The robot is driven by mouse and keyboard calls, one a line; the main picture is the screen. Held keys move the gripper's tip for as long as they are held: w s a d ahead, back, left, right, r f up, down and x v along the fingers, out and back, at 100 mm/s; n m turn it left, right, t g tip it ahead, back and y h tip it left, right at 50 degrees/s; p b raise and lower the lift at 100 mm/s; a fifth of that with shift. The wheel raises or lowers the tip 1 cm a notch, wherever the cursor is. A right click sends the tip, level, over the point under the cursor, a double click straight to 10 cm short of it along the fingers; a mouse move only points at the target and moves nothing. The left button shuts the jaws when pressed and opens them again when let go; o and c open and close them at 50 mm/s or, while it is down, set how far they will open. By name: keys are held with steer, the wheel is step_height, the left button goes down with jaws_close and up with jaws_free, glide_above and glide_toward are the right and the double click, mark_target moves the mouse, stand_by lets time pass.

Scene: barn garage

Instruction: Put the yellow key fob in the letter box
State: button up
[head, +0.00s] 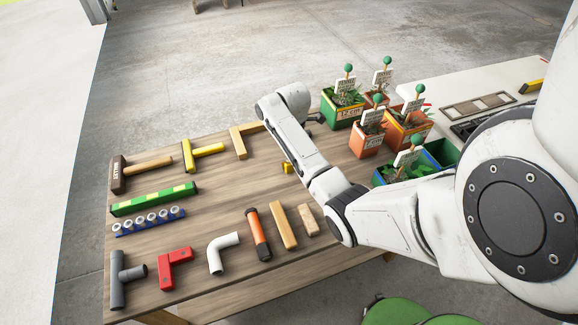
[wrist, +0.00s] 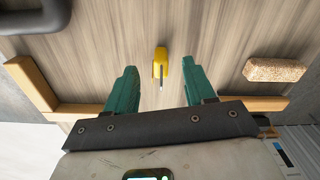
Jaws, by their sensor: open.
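The yellow key fob (head: 287,168) lies on the wooden table, just left of my forearm in the head view. In the wrist view the fob (wrist: 160,62) lies on the wood between and slightly beyond my green fingertips, with a dark and silver piece toward me. My gripper (wrist: 162,76) is open and empty, with one finger on each side of the fob in the picture and not seen touching it. How high it is above the table I cannot tell. In the head view my arm hides most of the gripper. I cannot make out a letter box in either view.
On the table (head: 200,222) lie a mallet (head: 145,167), a green level (head: 153,199), pipe pieces and wooden blocks. Several planters with signs (head: 343,107) crowd the right side. In the wrist view, an L-shaped wooden piece (wrist: 35,88) lies left and a speckled block (wrist: 274,70) right.

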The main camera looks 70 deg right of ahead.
mark_target(289, 164)
steer(key=shift+f, duration=1.25)
steer(key=shift+c, duration=0.5)
jaws_close()
